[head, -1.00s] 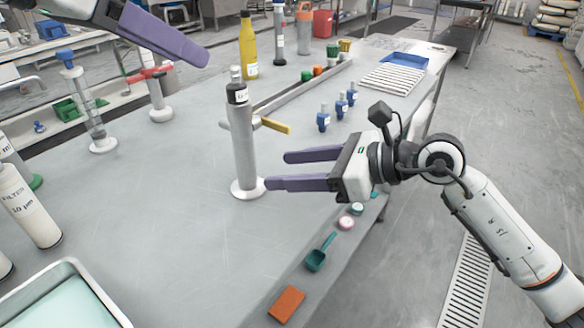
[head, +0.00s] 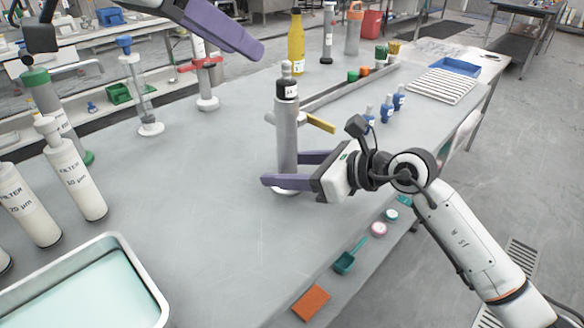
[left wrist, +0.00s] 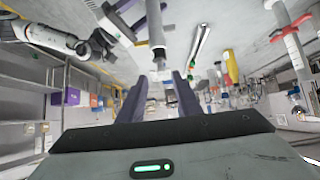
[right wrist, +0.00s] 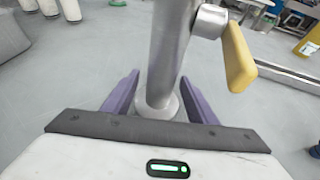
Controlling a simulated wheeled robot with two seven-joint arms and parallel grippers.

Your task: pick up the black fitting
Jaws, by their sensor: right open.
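The black fitting (head: 287,89) with a white label sits near the top of an upright grey cylinder (head: 287,135) with a yellow side handle (head: 321,122). In the left wrist view it is a small dark band (left wrist: 158,50), ahead of and between my fingers. My left gripper (head: 255,48) is above and left of the fitting, apart from it. The left wrist view shows its purple fingers (left wrist: 160,80) spread and empty. My right gripper (head: 283,170) is open low on the cylinder. In the right wrist view the cylinder (right wrist: 165,55) stands between its fingers (right wrist: 160,82); contact is unclear.
Filter cylinders (head: 75,180) and a steel tray (head: 150,285) stand at the left. A red-handled stand (head: 207,85) and yellow bottle (head: 296,40) are behind. Blue bottles (head: 386,108) stand right; a teal scoop (head: 345,263) and orange block (head: 311,303) lie near the front edge.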

